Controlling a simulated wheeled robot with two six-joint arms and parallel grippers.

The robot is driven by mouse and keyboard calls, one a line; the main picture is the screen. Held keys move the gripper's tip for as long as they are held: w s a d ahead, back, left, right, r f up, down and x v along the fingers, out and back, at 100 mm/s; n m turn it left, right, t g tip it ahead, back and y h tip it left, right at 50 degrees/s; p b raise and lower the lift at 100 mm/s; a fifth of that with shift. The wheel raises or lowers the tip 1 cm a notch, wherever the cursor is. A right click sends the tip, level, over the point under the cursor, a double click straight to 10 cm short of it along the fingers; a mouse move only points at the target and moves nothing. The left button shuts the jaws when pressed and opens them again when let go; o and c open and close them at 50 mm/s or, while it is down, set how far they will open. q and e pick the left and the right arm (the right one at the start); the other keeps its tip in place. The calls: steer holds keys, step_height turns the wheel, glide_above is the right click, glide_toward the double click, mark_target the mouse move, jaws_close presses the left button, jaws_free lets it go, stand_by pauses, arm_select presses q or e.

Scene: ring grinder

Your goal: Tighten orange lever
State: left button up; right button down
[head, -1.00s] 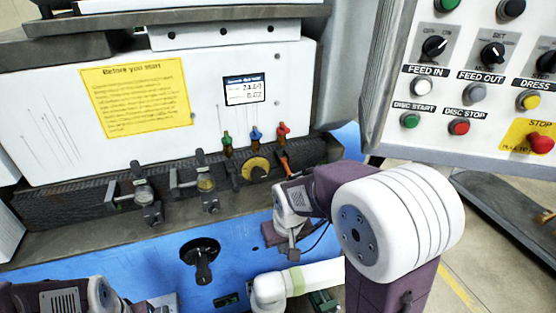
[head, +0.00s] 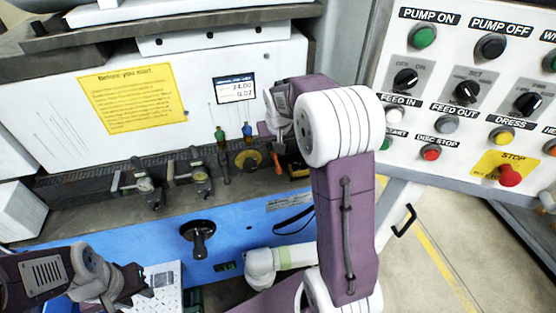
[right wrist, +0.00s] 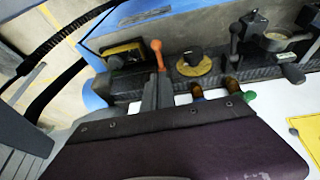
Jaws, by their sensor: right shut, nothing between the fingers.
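The orange lever (head: 276,160) sticks up beside the yellow-faced black knob (head: 248,161) on the machine's dark ledge. In the right wrist view the orange lever (right wrist: 157,53) is just beyond the fingertips of my right gripper (right wrist: 157,80), which is shut and empty. I cannot tell whether they touch. In the head view the right gripper is mostly hidden by my own wrist, above the lever. My left gripper (head: 143,281) is at lower left, in front of the blue panel and away from the lever; its jaw opening is unclear.
Green (head: 220,137) and blue (head: 247,131) capped valves stand left of the lever. Two metal clamps (head: 146,185) sit farther left on the ledge. The control panel (head: 462,100) with buttons stands at right. A black hand crank (head: 198,236) projects from the blue front.

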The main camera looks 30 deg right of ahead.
mark_target(277, 164)
steer(key=p+x, duration=0.1)
steer(key=x, duration=0.7)
steer(key=p+x, duration=0.1)
steer(key=x, duration=0.3)
steer(key=shift+s+d+f+p, duration=0.15)
steer(key=shift+f+p, duration=0.15)
steer(key=shift+f, duration=0.3)
